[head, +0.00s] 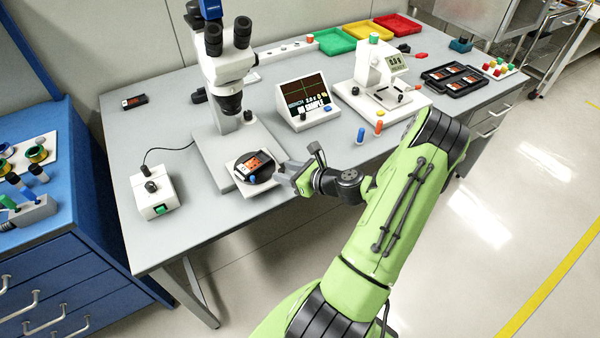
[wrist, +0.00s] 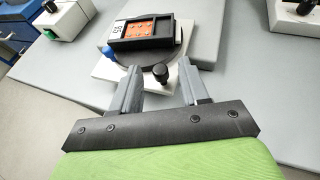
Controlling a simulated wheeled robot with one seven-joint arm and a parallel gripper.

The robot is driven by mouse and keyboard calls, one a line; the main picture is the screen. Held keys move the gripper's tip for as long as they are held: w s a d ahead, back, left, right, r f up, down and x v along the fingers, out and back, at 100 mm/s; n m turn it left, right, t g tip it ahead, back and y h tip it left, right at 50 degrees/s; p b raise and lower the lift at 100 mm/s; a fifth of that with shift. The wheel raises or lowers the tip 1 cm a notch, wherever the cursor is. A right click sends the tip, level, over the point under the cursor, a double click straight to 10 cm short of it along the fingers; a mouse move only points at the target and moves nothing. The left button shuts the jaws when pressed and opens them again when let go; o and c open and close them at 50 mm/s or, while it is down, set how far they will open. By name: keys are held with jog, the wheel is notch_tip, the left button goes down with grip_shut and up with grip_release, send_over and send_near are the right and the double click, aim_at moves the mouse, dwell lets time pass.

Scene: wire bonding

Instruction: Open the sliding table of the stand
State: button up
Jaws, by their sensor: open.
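The stand is the white microscope stand (head: 208,160) on the grey workbench. Its sliding table (head: 246,186) is at the front, with a dark round plate (head: 240,172) on top. A black holder with an orange part (head: 257,163) lies on that plate; it also shows in the wrist view (wrist: 148,30). In the wrist view a black knob (wrist: 160,72) sticks up at the table's front edge, with a blue knob (wrist: 108,53) to its left. My gripper (wrist: 163,80) is open. Its two grey fingers stand either side of the black knob; I cannot tell whether they touch it.
A white control box (head: 152,193) stands to the left of the stand. A display unit (head: 305,103) and the white bonding machine (head: 382,85) stand to the right. Blue and orange pegs (head: 378,127) stand near the bench front. The floor before the bench is clear.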

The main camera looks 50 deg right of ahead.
jog(key=p+v, duration=0.2)
jog(key=v, duration=1.3)
jog(key=shift+p, duration=0.35)
jog(key=w+a+r+n+g+y, duration=0.1)
jog(key=w+a+r+n+g, duration=0.3)
jog(key=a+n, duration=0.5)
jog(key=w+a+r+n+g+y, duration=0.1)
jog(key=a+r+n+g, duration=0.3)
jog(key=a+n, duration=0.5)
jog(key=s+a+r+n+h, duration=0.1)
jog(key=s+a+r+n, duration=0.3)
jog(key=n, duration=0.4)
jog(key=s+a+r+n+h+p, duration=0.1)
jog(key=s+a+r+n+h, duration=0.1)
jog(key=s+a+r+n, duration=0.2)
notch_tip(320, 180, up, 3)
jog(key=n, duration=0.4)
jog(key=shift+s+a+n, duration=0.35)
jog(key=shift+a+n, duration=0.05)
